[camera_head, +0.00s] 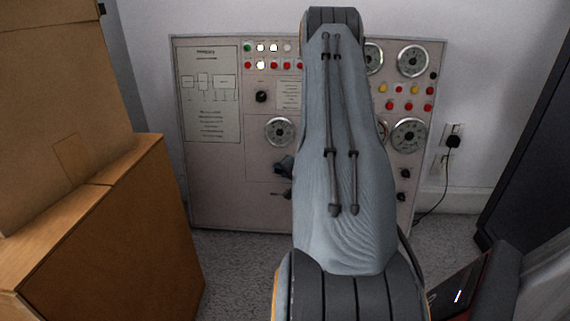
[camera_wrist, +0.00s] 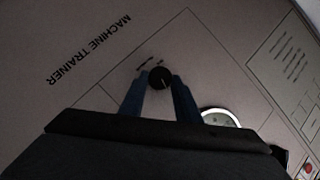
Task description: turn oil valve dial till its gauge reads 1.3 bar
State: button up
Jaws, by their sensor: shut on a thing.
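The black round dial (camera_wrist: 160,77) with a pale pointer line shows in the wrist view, on the grey panel. My gripper (camera_wrist: 158,82) has its two blue fingers on either side of the dial and is shut on it. A white-faced gauge (camera_wrist: 220,117) lies just to the lower right, partly hidden by my gripper's body. In the head view this round gauge (camera_head: 280,131) is left of my arm, and its needle is too small to read. My arm covers the panel's middle, so the grip on the dial is not clear there.
The panel (camera_head: 215,190) stands against the wall, with lamps, buttons and more gauges (camera_head: 412,61). A dark cabinet (camera_head: 530,150) is on the right. A plug and cable (camera_head: 453,141) are beside the panel.

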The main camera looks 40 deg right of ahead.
jog(key=shift+w+a+r+n+g+h+p, duration=0.1)
jog(key=shift+n+g+h+p, duration=0.1)
jog(key=shift+n+g+p, duration=0.6)
jog(key=shift+w+a+r+n+g+h+p, duration=0.15)
jog(key=shift+n+g+p, duration=0.3)
jog(key=shift+n+p, duration=0.45)
jog(key=shift+w+d+r+n+g+h+p, duration=0.1)
jog(key=shift+n+g+h+p, duration=0.15)
jog(key=shift+n+g+p, duration=0.6)
jog(key=shift+m, duration=0.25)
jog(key=o, duration=1)
jog(key=shift+o, duration=0.2)
jog(key=p+v, duration=0.3)
jog(key=v, duration=0.4)
jog(key=shift+s+a+r, duration=0.15)
jog(key=shift+s+a, duration=0.1)
jog(key=shift+s, duration=0.1)
